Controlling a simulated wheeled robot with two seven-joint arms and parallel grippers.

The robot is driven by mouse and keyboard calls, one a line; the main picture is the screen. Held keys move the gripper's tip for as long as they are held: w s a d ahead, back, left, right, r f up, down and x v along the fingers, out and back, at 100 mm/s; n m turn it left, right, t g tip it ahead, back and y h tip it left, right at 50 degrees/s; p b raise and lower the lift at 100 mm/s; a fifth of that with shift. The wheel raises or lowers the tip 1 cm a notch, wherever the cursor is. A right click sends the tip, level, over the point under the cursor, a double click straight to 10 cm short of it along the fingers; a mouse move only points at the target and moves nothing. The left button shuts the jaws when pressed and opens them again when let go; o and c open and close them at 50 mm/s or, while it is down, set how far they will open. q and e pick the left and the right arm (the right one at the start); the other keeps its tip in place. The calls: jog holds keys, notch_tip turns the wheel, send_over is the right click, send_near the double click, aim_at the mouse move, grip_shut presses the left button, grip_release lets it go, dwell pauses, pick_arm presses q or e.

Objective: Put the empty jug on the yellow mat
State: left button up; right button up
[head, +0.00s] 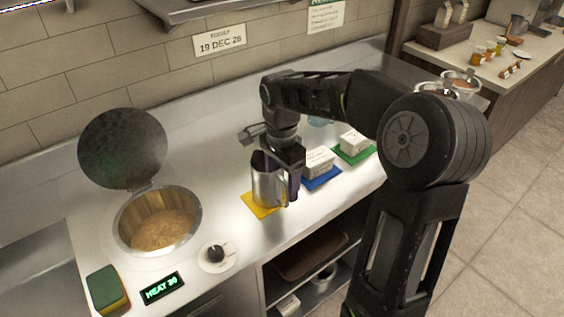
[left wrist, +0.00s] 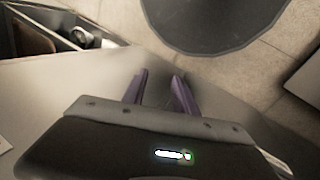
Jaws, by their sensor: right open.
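The metal jug (head: 266,188) stands upright on the yellow mat (head: 248,207) in the head view. Its inside is mostly hidden, so I cannot tell its contents. My right gripper (head: 279,176) is open, right at the jug, with its purple fingers on either side of the jug's upper part; I cannot tell if they touch it. My left gripper (left wrist: 162,88) shows in the left wrist view, with its purple fingers apart and nothing between them. It is away from the jug, which is not in that view.
A blue mat (head: 322,183) and a green mat (head: 369,154), each with a white block-like item, lie right of the jug. A round well (head: 158,222) with its dark lid raised, a knob (head: 216,254), a heat display (head: 162,287) and a sponge (head: 107,289) are at left.

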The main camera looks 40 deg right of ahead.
notch_tip(320, 180, up, 8)
jog(key=shift+w+f, duration=0.1)
jog(key=shift+f, duration=0.15)
jog(key=shift+c, duration=0.2)
dwell(1.4)
